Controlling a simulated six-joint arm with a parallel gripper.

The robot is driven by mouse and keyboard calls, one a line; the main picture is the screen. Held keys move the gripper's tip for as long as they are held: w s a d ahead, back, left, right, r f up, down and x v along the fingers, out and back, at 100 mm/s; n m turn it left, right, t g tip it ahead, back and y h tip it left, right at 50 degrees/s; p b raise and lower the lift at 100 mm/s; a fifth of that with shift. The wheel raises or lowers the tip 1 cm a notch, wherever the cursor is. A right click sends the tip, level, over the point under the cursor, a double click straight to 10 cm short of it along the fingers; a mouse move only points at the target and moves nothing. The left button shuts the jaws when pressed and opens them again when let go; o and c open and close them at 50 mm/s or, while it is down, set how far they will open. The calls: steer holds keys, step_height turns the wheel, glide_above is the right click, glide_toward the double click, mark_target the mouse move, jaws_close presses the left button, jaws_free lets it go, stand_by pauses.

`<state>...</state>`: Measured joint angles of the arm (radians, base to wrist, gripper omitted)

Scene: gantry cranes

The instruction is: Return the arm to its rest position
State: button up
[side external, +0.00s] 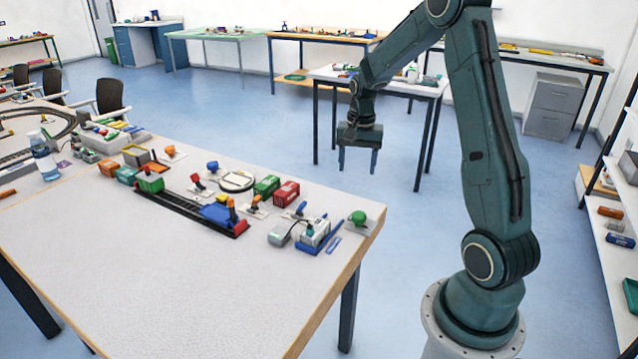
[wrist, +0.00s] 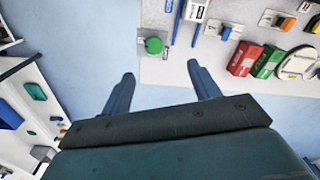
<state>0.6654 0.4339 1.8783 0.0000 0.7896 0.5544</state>
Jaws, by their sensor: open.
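My gripper (side external: 359,161) is open and empty, its two blue fingers apart and pointing down. In the side external view it hangs in the air and appears beyond the far right corner of the work table (side external: 250,275). My arm is raised and bent, with the forearm reaching left from the elbow. Nothing touches the gripper.
The table carries a green button (side external: 358,218), a red container (side external: 286,193), a green container (side external: 267,186), a track (side external: 185,205) with a green wagon (side external: 150,182), and a bottle (side external: 44,160). White shelves (side external: 610,215) stand at the right. The table's front is clear.

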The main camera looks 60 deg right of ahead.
steer(key=s+a+r+n+t, duration=0.1)
steer(key=s+a+r+n, duration=0.15)
steer(key=a+r, duration=0.45)
steer(key=s+a+r+n+t, duration=0.1)
steer(key=s+a+r+n, duration=0.1)
steer(key=a+r+n, duration=0.5)
steer(key=s+a+r+n+t, duration=0.1)
steer(key=s+a+n+t, duration=0.2)
steer(key=s+a, duration=0.9)
steer(key=shift+a+r+n, duration=0.2)
steer(key=shift+a+n, duration=0.35)
steer(key=shift+n, duration=0.2)
